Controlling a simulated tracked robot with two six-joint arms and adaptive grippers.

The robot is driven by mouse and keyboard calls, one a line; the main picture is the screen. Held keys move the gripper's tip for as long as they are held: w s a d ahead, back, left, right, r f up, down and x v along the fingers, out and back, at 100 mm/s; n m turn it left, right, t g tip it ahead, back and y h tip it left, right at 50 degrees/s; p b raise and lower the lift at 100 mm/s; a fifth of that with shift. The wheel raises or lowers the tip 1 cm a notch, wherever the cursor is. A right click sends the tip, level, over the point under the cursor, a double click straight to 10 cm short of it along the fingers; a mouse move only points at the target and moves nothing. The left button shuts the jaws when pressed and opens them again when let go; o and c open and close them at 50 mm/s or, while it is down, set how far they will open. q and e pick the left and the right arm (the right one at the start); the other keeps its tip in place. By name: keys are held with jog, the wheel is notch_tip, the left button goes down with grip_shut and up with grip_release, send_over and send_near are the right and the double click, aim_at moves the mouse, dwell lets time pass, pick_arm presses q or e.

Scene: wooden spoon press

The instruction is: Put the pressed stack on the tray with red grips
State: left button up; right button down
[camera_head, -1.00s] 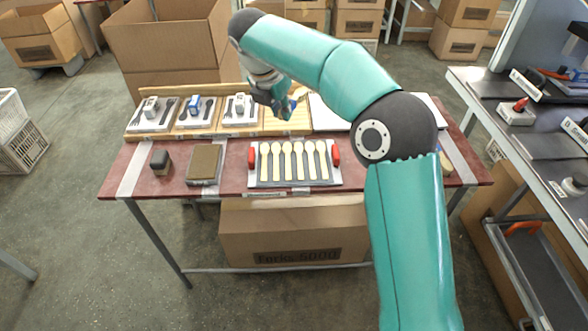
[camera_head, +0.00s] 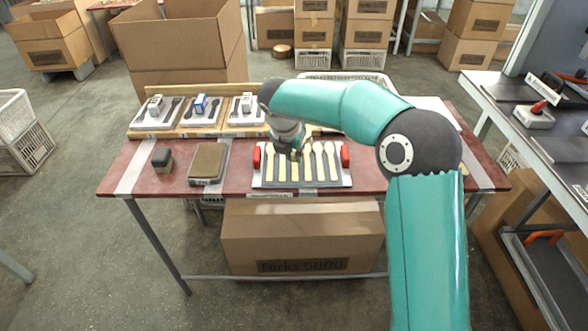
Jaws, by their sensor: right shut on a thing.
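The tray with red grips (camera_head: 262,184) lies near the front edge of the red table, with a red grip (camera_head: 256,158) at its left end and another (camera_head: 345,156) at its right. Several pale wooden spoons (camera_head: 319,160) lie on it side by side, handles toward me. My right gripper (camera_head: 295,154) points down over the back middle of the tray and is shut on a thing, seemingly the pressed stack. The held thing is mostly hidden by the gripper, and I cannot tell whether it touches the tray or the spoons. My left gripper is out of view.
A dark block (camera_head: 162,158) and a brown-topped pad (camera_head: 207,160) lie left of the tray. Behind them stand several white trays (camera_head: 157,116) with dark cutlery shapes. A carton (camera_head: 300,238) sits under the table; a grey bench (camera_head: 559,149) is at right.

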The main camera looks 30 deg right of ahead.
aim_at(295, 171)
jog(key=shift+f+b, duration=0.5)
jog(key=shift+f, duration=1.75)
jog(key=c, duration=1.2)
grip_release()
jog(key=shift+o, duration=0.2)
jog(key=shift+r, duration=0.1)
